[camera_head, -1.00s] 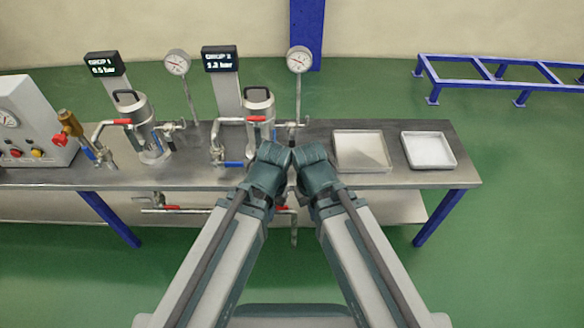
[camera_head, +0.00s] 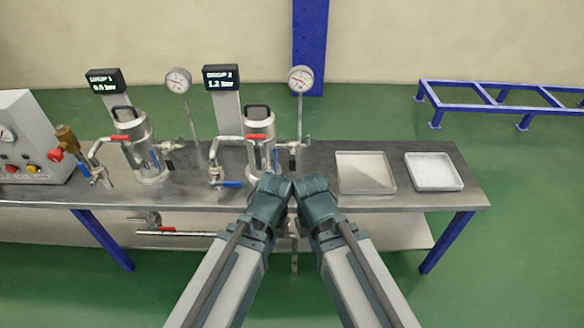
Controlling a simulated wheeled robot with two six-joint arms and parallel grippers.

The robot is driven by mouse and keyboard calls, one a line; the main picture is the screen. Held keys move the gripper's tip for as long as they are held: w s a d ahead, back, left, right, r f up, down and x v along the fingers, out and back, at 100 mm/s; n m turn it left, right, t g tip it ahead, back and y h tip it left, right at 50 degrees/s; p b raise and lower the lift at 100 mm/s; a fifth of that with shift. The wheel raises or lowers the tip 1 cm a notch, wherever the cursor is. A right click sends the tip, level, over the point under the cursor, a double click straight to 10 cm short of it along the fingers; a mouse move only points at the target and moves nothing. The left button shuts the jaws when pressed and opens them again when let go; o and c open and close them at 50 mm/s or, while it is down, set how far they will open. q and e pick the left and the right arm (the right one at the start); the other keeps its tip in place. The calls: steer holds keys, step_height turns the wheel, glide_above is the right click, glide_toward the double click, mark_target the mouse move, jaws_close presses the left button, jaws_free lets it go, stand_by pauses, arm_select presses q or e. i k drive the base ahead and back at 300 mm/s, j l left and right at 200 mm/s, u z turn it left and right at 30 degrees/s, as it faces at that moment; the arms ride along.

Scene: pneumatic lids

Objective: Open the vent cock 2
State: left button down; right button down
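The group 2 station stands on the bench in the middle of the camera_head view. Its display (camera_head: 221,78) reads about 1.2 bar. Its metal vessel (camera_head: 260,127) has a black handle on top. A red lever (camera_head: 257,137) crosses the vessel, and a blue lever (camera_head: 232,184) sits low at its left. A small valve (camera_head: 293,146) is on the right, below the round gauge (camera_head: 301,79). I cannot tell which of these fittings is vent cock 2. My two arms reach up from below, their wrist ends close together at the bench's front edge. My gripper fingers are hidden.
The group 1 station with its vessel (camera_head: 134,132) stands to the left, beside a white control box (camera_head: 31,129). Two shallow trays, a left one (camera_head: 365,190) and a right one (camera_head: 435,188), sit on the bench's right. A blue frame (camera_head: 480,107) stands behind at right.

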mark_target(292, 162)
steer(key=k+l, duration=0.1)
steer(key=l, duration=2.2)
steer(key=u, duration=1.7)
steer(key=k+j, duration=0.05)
